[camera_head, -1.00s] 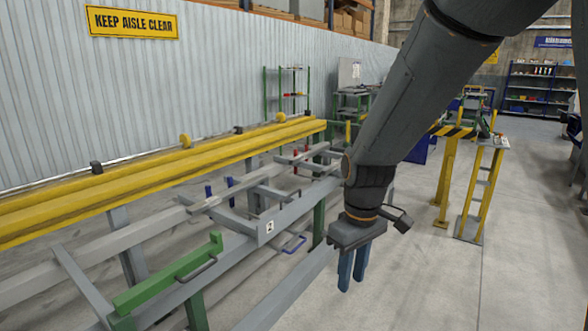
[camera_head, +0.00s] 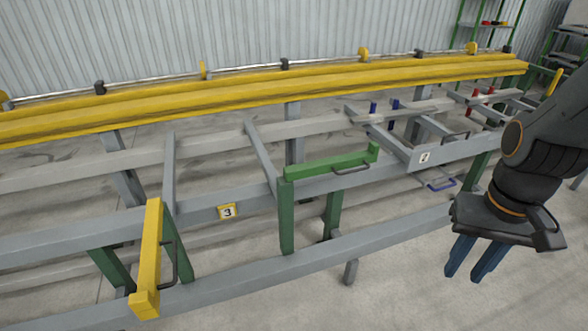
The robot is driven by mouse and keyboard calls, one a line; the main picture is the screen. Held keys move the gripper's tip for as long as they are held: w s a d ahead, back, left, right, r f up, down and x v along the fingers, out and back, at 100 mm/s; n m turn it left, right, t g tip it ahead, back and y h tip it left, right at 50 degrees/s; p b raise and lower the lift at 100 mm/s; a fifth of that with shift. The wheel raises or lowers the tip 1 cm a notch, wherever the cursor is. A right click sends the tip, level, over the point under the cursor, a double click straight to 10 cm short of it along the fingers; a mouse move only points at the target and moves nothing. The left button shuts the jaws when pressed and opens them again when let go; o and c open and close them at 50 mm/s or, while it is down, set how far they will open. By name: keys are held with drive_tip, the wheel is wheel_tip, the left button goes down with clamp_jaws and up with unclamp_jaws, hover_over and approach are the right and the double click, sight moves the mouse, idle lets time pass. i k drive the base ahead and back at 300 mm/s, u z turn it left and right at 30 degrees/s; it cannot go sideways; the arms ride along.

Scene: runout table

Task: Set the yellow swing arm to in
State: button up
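The yellow swing arm (camera_head: 151,255) is at the lower left. It is a short beam with a block at its near, lower end and a dark handle (camera_head: 172,264) on its right side. It points from the grey frame towards the viewer. My gripper (camera_head: 466,277) hangs at the right, fingers down, far to the right of the yellow arm and apart from it. Its two blue fingers stand apart with a narrow gap, with nothing seen between them.
A green swing arm (camera_head: 328,164) with a dark handle lies between. Grey rails (camera_head: 300,262) and green posts (camera_head: 287,218) form the frame, with tag 3 (camera_head: 227,212) and tag 2 (camera_head: 424,158). Long yellow beams (camera_head: 260,92) run behind. Floor (camera_head: 390,295) in front is clear.

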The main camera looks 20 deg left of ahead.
sight(145, 303)
drive_tip(key=u, duration=2.05)
drive_tip(key=k, duration=0.4)
drive_tip(key=z, duration=0.95)
drive_tip(key=i, duration=0.75)
drive_tip(key=u, duration=0.8)
